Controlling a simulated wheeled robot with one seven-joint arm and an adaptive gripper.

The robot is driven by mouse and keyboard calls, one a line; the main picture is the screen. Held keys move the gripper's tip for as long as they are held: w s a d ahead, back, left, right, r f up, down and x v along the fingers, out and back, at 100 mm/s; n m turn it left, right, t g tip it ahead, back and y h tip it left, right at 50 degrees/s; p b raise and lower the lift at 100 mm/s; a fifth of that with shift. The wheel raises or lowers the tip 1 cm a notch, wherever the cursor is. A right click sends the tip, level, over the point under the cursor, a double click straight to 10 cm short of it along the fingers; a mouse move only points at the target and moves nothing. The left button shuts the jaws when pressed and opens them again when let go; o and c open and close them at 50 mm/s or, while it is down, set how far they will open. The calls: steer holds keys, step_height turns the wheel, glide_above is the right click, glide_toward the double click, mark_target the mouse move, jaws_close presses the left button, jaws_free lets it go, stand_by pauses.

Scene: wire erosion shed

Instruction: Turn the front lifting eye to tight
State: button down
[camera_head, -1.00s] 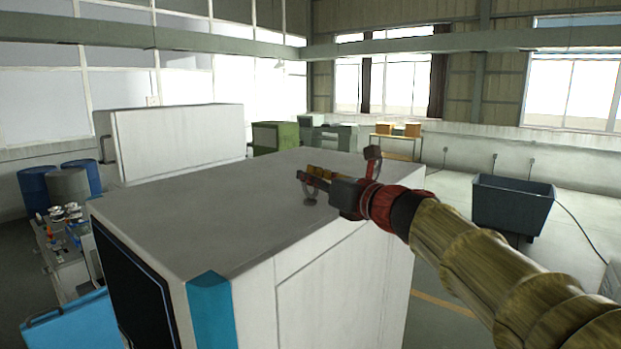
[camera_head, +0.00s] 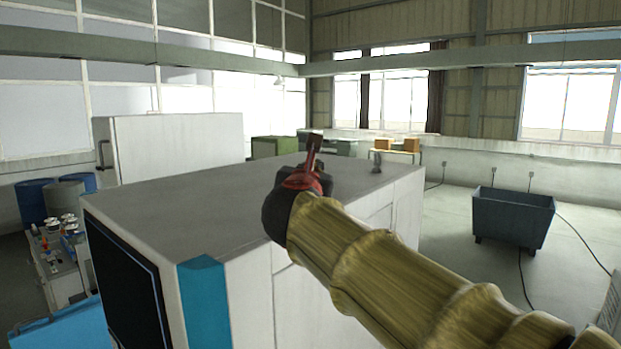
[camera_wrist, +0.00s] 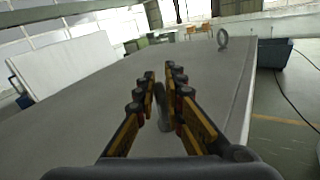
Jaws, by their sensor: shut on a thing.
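The front lifting eye (camera_wrist: 164,112) is a grey metal piece on the flat grey top of the white machine (camera_head: 190,215). In the wrist view it stands between the two yellow-and-black fingers of my gripper (camera_wrist: 163,88), which is shut on it. In the head view my gripper (camera_head: 312,160) is over the machine top near its right edge, and its own body hides the front eye. A second lifting eye (camera_head: 377,162) stands upright and clear near the far right corner; it also shows in the wrist view (camera_wrist: 222,40) as a ring.
A dark blue bin (camera_head: 512,217) stands on the floor to the right, with cables by it. A white cabinet (camera_head: 175,150) stands behind the machine at left. A cluttered cart (camera_head: 65,265) and blue drums (camera_head: 35,200) are at far left. The machine top around my gripper is clear.

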steer(key=m+h, duration=0.1)
steer(key=h, duration=0.1)
steer(key=m+g+h+p, duration=0.1)
steer(key=m+h+p, duration=0.1)
steer(key=h, duration=0.1)
steer(key=shift+a+r+m+h, duration=0.2)
steer(key=shift+r+m+h, duration=0.1)
steer(key=m+g+h+p, duration=0.3)
steer(key=h+p, duration=0.1)
steer(key=shift+d+m+h+p, duration=0.15)
steer(key=shift+m+h+p, duration=0.15)
steer(key=shift+h, duration=0.1)
steer(key=shift+s, duration=0.1)
steer(key=shift+g, duration=0.3)
steer(key=c, duration=2.3)
jaws_free()
steer(key=shift+o, duration=1.2)
steer(key=shift+f, duration=0.15)
steer(key=shift+o, duration=0.5)
